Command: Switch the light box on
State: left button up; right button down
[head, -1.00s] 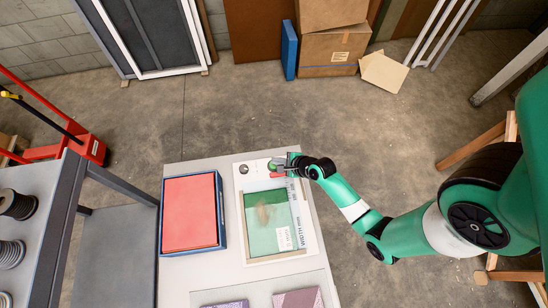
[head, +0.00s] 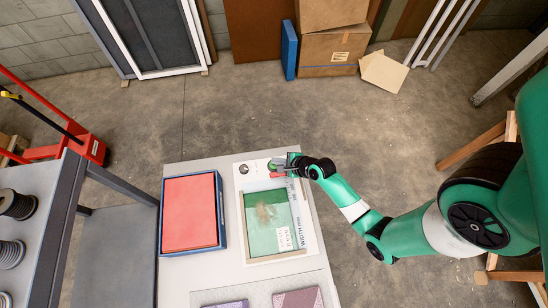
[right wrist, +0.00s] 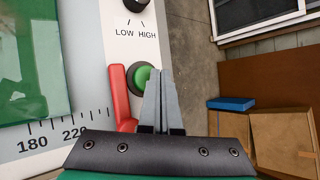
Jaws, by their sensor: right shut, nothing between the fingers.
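The light box (head: 241,182) is a pale panel on the table with a wood-framed green sheet (head: 268,240) lying on it. At its far end, the right wrist view shows a round green button (right wrist: 142,76) in a dark ring and a red bar (right wrist: 120,98) beside it. A dark knob (right wrist: 134,4) sits above the LOW and HIGH marks. My right gripper (head: 279,167) is shut and empty at that end. In the right wrist view its fingertips (right wrist: 160,74) are right beside the green button; I cannot tell whether they touch it. My left gripper is not in view.
A blue tray (head: 221,210) with a red slab (head: 189,213) stands left of the light box. Patterned pieces (head: 298,299) lie at the near edge. A grey shelf with spools (head: 15,204) is at the left. Cardboard boxes (head: 333,52) stand on the floor behind.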

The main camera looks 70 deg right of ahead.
jog(key=shift+f, duration=0.5)
dwell(0.4)
jog(key=shift+r+p, duration=0.55)
jog(key=shift+p, duration=0.05)
jog(key=shift+r, duration=0.1)
notch_tip(320, 180, up, 6)
jog(key=p, duration=0.6)
